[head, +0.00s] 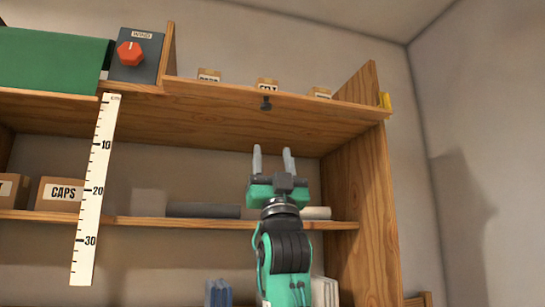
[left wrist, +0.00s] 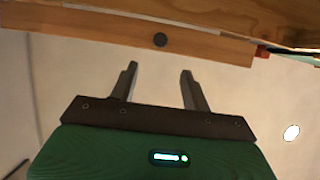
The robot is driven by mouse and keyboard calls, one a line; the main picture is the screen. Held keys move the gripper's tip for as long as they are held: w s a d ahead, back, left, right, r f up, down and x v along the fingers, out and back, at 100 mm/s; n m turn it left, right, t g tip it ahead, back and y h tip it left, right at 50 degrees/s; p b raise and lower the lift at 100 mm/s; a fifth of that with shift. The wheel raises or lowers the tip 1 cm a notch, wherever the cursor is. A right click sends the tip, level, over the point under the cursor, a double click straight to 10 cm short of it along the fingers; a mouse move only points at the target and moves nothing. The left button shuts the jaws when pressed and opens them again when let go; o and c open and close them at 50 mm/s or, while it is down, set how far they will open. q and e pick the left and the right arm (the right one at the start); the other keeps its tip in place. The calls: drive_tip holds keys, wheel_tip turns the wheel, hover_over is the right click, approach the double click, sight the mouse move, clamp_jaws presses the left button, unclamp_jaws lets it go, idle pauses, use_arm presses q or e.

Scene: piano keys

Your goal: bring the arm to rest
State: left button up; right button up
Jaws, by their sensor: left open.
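My left gripper (head: 272,160) is raised in front of the wooden shelf unit, with its two grey fingers pointing up. The fingers are apart and nothing is between them. In the head view it is below the upper shelf board (head: 220,115) and overlaps the middle shelf (head: 150,221). In the left wrist view the open gripper (left wrist: 158,85) points toward a wooden board edge (left wrist: 110,35) with a dark round knob (left wrist: 160,40). The fingertips look apart from the board. My right gripper is in neither view.
A dark knob (head: 266,103) sits on the upper board's front edge. A white ruler (head: 95,190) hangs at left. Above are a box with a red dial (head: 130,53) and a green case (head: 50,62). A CAPS box (head: 60,194) and dark roll (head: 203,211) lie on the middle shelf.

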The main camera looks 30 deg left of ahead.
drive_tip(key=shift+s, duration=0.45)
